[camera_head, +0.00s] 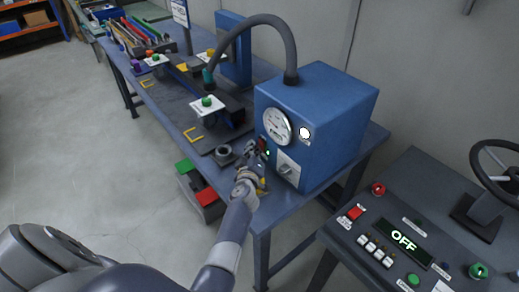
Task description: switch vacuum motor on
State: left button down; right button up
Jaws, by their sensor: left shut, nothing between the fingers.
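The blue vacuum motor box (335,120) stands at the near end of a workbench. My left gripper (253,153) is shut and empty, right in front of the box by the red switch. I cannot tell whether the fingertips touch the switch. My right gripper is not in view.
The workbench (285,205) carries green-buttoned fixtures and a dark ring (224,152) left of my gripper. A console (400,235) with an OFF display, buttons and a steering wheel stands at right. The left floor is clear.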

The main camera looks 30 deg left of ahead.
pick_arm(q)
jog(key=shift+s+d+f, duration=0.1)
jog(key=shift+d+f, duration=0.15)
jog(key=shift+s+a+f+p, duration=0.2)
jog(key=shift+s+p, duration=0.15)
jog(key=shift+s, duration=0.25)
jog(key=shift+s+a+r+p, duration=0.25)
jog(key=shift+s+p, duration=0.1)
jog(key=shift+s, duration=0.15)
jog(key=shift+s+a+r+p, duration=0.1)
jog(key=shift+s+a+p, duration=0.15)
jog(key=shift+s, duration=0.35)
jog(key=shift+s+a+r+p, duration=0.1)
jog(key=shift+s+a+p, duration=0.2)
jog(key=shift+s, duration=0.3)
jog(key=shift+s+a+r+p, duration=0.1)
jog(key=shift+s+a+p, duration=0.15)
jog(key=shift+s, duration=0.35)
